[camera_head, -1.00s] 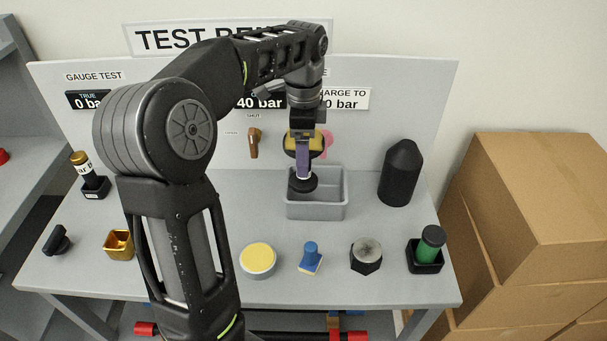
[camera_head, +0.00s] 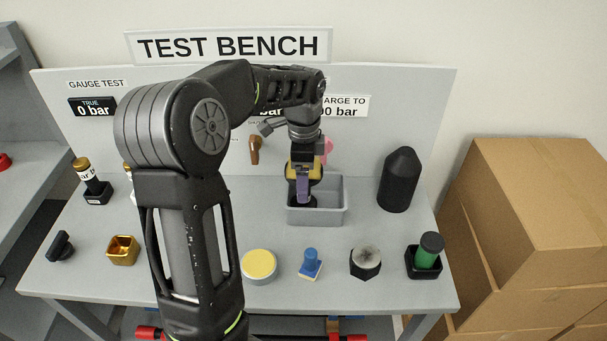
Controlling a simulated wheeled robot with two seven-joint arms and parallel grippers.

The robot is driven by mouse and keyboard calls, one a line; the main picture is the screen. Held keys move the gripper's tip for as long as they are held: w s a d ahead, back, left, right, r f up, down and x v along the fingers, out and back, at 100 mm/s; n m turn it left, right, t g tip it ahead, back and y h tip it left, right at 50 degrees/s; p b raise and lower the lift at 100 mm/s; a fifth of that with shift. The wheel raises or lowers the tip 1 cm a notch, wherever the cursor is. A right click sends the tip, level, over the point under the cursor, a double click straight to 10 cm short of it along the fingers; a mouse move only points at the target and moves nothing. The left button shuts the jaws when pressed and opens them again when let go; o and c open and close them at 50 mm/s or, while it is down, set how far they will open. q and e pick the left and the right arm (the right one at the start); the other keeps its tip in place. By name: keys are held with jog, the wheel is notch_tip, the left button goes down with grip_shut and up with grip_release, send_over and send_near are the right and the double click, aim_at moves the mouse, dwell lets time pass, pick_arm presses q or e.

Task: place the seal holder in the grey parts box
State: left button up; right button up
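The grey parts box (camera_head: 330,214) stands open near the back middle of the bench. My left gripper (camera_head: 304,182) is over the box, pointing down. The piece's lower end is inside the box opening. Whether it touches the box floor is hidden. Yellow and black parts around the fingers partly hide the grip. My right gripper is not in view.
A black domed cylinder (camera_head: 399,180) stands right of the box. Along the front are a gold cup (camera_head: 123,251), a yellow-topped round dish (camera_head: 259,264), a blue-handled piece (camera_head: 310,264), a dark hex nut (camera_head: 365,262) and a green cylinder in a black holder (camera_head: 428,252). Cardboard boxes (camera_head: 530,215) stand right.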

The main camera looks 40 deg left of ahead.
pick_arm(q)
jog(key=shift+f, duration=0.15)
jog(key=o, duration=1.5)
